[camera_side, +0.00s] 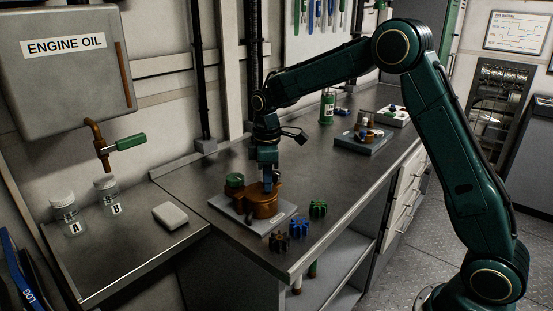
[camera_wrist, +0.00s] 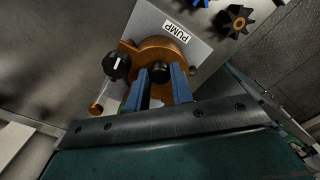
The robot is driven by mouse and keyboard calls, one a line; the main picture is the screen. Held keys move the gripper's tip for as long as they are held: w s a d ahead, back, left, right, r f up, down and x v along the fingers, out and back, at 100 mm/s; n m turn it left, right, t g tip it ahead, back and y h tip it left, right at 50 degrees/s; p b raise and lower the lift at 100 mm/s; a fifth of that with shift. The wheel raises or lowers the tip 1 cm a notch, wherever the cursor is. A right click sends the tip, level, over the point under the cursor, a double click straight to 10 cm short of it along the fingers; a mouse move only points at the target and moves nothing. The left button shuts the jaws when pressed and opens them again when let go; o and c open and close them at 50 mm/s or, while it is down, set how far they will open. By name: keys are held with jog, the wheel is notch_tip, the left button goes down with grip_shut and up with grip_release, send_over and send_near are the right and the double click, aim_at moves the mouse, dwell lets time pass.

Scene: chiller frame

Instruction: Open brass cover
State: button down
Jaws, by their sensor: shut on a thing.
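The brass cover (camera_side: 268,205) is the round, orange-brown top of the pump on a grey plate (camera_side: 231,213) on the bench. In the wrist view the brass cover (camera_wrist: 165,46) lies beside a label reading PUMP. My gripper (camera_side: 268,182) points down onto the cover from above.
A black knob with a white mark (camera_wrist: 117,66) is beside the cover. A second grey plate with parts (camera_side: 362,140) is farther back. Bottles A (camera_side: 68,215) and B (camera_side: 109,196) stand left. The bench between plates is clear.

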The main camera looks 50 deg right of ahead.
jog(key=shift+s+a+m, duration=0.1)
jog(key=shift+s+m, duration=0.05)
jog(key=shift+m, duration=0.15)
jog(key=a+m, duration=0.1)
jog(key=m, duration=0.1)
jog(key=s+a+m, duration=0.1)
jog(key=shift+s+m, duration=0.3)
jog(key=shift+m, duration=0.1)
jog(key=w+a+m, duration=0.2)
jog(key=a+m, duration=0.7)
jog(key=m, duration=0.7)
jog(key=shift+a, duration=0.25)
jog(key=c, duration=1.5)
grip_release()
